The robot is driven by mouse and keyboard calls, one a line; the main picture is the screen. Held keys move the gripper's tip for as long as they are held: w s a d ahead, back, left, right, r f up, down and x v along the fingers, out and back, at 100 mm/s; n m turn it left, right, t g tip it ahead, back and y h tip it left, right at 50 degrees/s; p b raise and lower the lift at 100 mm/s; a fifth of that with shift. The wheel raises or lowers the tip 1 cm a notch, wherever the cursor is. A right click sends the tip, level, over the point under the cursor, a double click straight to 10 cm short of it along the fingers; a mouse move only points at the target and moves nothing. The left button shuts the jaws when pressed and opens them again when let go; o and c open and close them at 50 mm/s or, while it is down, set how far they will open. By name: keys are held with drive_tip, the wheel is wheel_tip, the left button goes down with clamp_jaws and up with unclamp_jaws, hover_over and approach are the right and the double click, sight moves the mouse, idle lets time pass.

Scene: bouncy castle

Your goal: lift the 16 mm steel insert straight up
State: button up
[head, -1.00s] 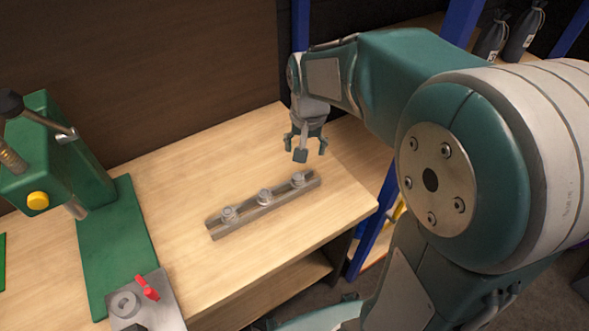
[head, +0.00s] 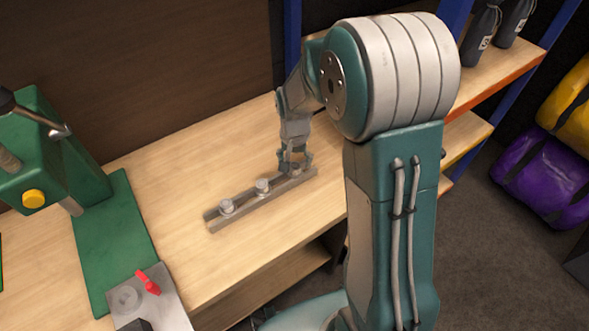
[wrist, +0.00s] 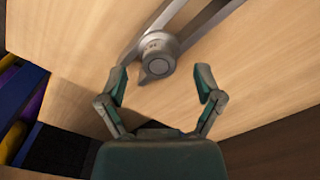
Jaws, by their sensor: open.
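Three steel inserts stand in a row on a grey metal rail (head: 243,206) on the wooden workbench. The left insert (head: 227,206) and the middle insert (head: 262,186) show clearly in the head view. My gripper (head: 294,166) is over the rail's right end and largely hides the third insert there. In the wrist view that end insert (wrist: 158,46) is a round, ringed steel piece, just beyond the fingertips. My gripper (wrist: 162,80) is open there, its fingers apart and clear of the insert. I cannot read any size marking, so which insert is 16 mm is unclear.
A green press (head: 75,170) stands at the left of the bench. A grey plate with a red lever (head: 148,282) lies at its front. Dark bottles (head: 481,38) stand on a shelf at the back right. The bench behind the rail is clear.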

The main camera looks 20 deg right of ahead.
wheel_tip(320, 180, down, 2)
drive_tip(key=shift+f, duration=0.15)
clamp_jaws()
idle(0.3)
drive_tip(key=shift+w+r, duration=0.1)
drive_tip(key=shift+r, duration=0.5)
drive_tip(key=s+d+r, duration=0.1)
drive_tip(key=s+r, duration=1.1)
drive_tip(key=s, duration=0.2)
drive_tip(key=shift+d, duration=0.2)
